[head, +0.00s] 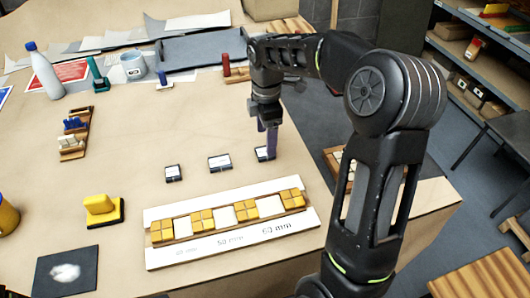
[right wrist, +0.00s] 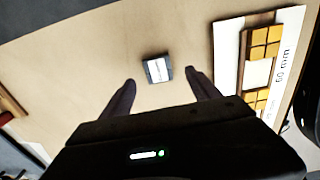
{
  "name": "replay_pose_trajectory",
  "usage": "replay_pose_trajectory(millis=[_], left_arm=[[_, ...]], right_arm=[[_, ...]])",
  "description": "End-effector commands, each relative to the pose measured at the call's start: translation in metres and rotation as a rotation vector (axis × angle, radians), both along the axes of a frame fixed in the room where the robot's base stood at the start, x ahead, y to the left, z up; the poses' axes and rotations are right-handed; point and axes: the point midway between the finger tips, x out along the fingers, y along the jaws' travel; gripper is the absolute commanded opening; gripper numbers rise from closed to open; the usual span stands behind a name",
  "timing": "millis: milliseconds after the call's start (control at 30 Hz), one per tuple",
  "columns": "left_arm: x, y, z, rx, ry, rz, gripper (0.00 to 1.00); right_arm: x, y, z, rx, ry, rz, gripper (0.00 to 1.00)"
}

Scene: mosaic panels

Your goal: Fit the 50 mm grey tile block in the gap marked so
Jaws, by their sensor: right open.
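Three small dark grey blocks with pale labelled tops lie in a row on the table: a left block (head: 173,173), a middle block (head: 220,162) and a right block (head: 264,154). Their labels are too small to read. The white panel (head: 163,258) holds a strip of orange-yellow tiles (head: 202,218) with three pale gaps; the middle gap (head: 225,215) is above the "50 mm" mark. My right gripper (head: 268,142) is open over the right block. In the right wrist view, one block (right wrist: 157,68) shows just beyond and between the open fingertips (right wrist: 160,79). My left gripper is out of view.
A yellow-handled tool (head: 101,207) and a black pad (head: 67,272) lie at left. A bottle (head: 44,70), a mug (head: 135,66) and a grey tray (head: 205,48) stand at the back. Table around the blocks is clear. My right arm crosses near the panel's right end.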

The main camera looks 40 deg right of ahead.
Motion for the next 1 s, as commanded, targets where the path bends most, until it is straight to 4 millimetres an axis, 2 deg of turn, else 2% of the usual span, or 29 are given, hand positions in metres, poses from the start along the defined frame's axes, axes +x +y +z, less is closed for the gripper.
replay_pose_trajectory(millis=[167,533,1000], left_arm=[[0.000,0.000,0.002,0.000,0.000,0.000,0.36],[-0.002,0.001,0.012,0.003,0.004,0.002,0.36],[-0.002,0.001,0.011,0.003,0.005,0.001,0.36]], right_arm=[[0.000,0.000,-0.004,0.001,0.003,0.001,0.71],[0.004,0.001,-0.050,0.000,0.002,0.000,0.71],[0.004,0.001,-0.052,0.000,0.000,0.000,0.71]])
